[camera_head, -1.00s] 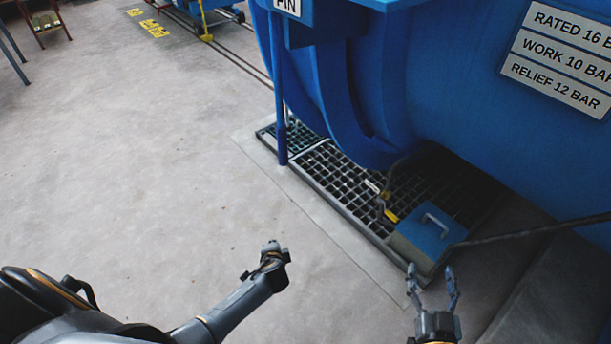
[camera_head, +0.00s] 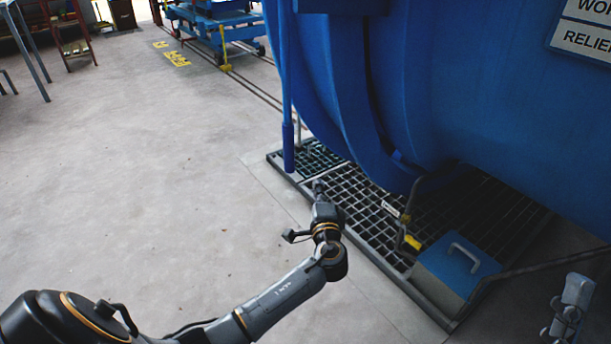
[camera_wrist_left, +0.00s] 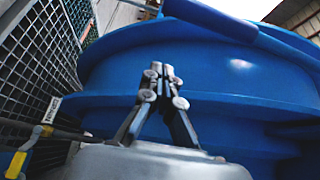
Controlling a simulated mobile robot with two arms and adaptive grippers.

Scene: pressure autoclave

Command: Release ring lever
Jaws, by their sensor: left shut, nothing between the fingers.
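The blue lever (camera_head: 288,148) hangs upright beside the blue vessel (camera_head: 440,90), with a thicker grip at its lower end. A thick blue bar (camera_wrist_left: 208,18), which looks like this lever, crosses the top of the left wrist view. My left gripper (camera_head: 318,186) is just right of and below the lever's lower end in the head view. In the left wrist view its fingertips (camera_wrist_left: 164,74) are together and empty, apparently apart from the bar. My right gripper (camera_head: 552,330) is partly in view at the lower right; its fingers are unclear.
A floor grating (camera_head: 365,205) lies under the vessel. A pipe with a yellow valve handle (camera_head: 413,243) and a blue box with a handle (camera_head: 460,262) stand at its right. A blue trolley (camera_head: 215,25) is far back. The concrete floor at left is clear.

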